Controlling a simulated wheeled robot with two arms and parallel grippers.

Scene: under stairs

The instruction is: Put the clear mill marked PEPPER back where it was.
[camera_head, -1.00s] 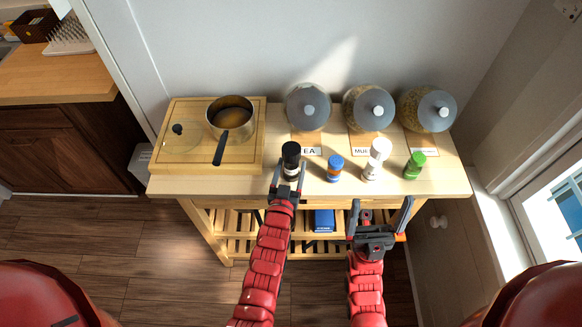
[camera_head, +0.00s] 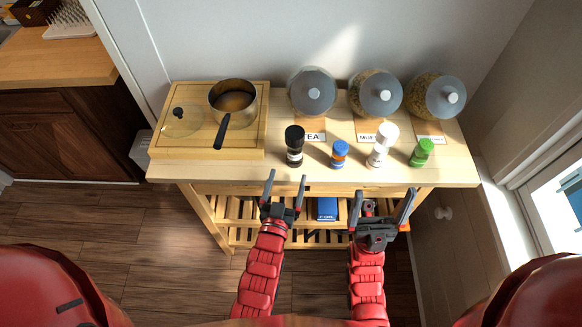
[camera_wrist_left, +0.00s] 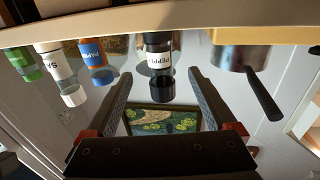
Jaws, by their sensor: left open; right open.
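The clear mill marked PEPPER (camera_head: 294,147), with a black cap, stands upright on the wooden table near its front edge, left of the blue-capped jar. In the left wrist view the mill (camera_wrist_left: 159,62) shows upside down with its PEPPER label readable, beyond and between my fingers. My left gripper (camera_head: 285,180) is open and empty in front of the table edge, apart from the mill. It also shows open in the left wrist view (camera_wrist_left: 158,88). My right gripper (camera_head: 382,198) is open and empty in front of the table, further right.
A blue-capped jar (camera_head: 340,154), a white mill (camera_head: 382,146) and a green-capped jar (camera_head: 421,153) stand right of the mill. Three large jars with grey lids stand behind, the leftmost (camera_head: 312,92) labelled TEA. A pan (camera_head: 232,101) sits on a board (camera_head: 200,152) at left.

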